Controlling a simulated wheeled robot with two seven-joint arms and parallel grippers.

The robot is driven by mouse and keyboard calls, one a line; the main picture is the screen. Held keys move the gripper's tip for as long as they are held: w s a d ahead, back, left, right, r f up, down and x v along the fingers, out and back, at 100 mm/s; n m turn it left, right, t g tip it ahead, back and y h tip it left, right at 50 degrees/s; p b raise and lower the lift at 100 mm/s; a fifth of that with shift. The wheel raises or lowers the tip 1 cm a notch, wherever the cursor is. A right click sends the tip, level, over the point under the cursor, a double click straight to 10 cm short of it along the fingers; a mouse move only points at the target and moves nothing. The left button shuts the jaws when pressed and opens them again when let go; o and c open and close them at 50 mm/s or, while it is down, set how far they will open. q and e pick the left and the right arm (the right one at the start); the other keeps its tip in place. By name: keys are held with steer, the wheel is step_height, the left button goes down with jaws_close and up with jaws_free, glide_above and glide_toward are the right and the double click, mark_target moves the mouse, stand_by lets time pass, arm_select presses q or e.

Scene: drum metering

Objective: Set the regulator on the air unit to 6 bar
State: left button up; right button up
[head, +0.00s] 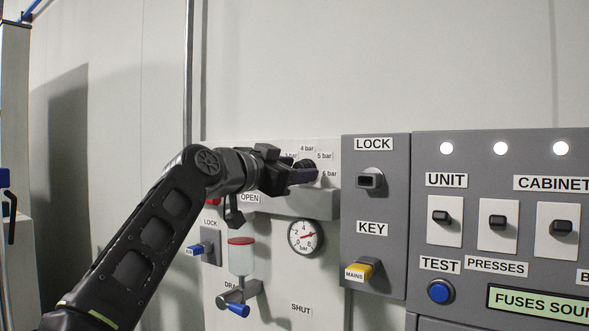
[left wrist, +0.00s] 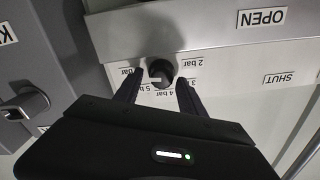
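The regulator knob (left wrist: 161,72) is a round dark knob on the light air unit panel (head: 270,280), ringed by bar labels. A pale mark shows on its lower left in the left wrist view, towards the 5 bar label (left wrist: 134,88); its exact setting is unclear. In the head view the 6 bar label (head: 329,173) is right of the knob. My left gripper (head: 306,172) is at the knob, partly hiding it. In the left wrist view its fingers (left wrist: 159,77) stand apart on either side of the knob, with gaps visible. My right gripper is not in view.
A round gauge (head: 306,237) with a red needle sits below. A red-topped bowl (head: 241,257) and blue-tipped drain lever (head: 238,309) are lower left. The grey lock and key panel (head: 375,215) is close on the right, with a yellow mains key (head: 358,271).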

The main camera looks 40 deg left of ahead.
arm_select(q)
steer(key=shift+o, duration=0.3)
steer(key=shift+s, duration=0.15)
steer(key=s+b, duration=0.1)
steer(key=s, duration=0.6)
steer(key=shift+s+b, duration=0.3)
steer(key=shift+b, duration=0.1)
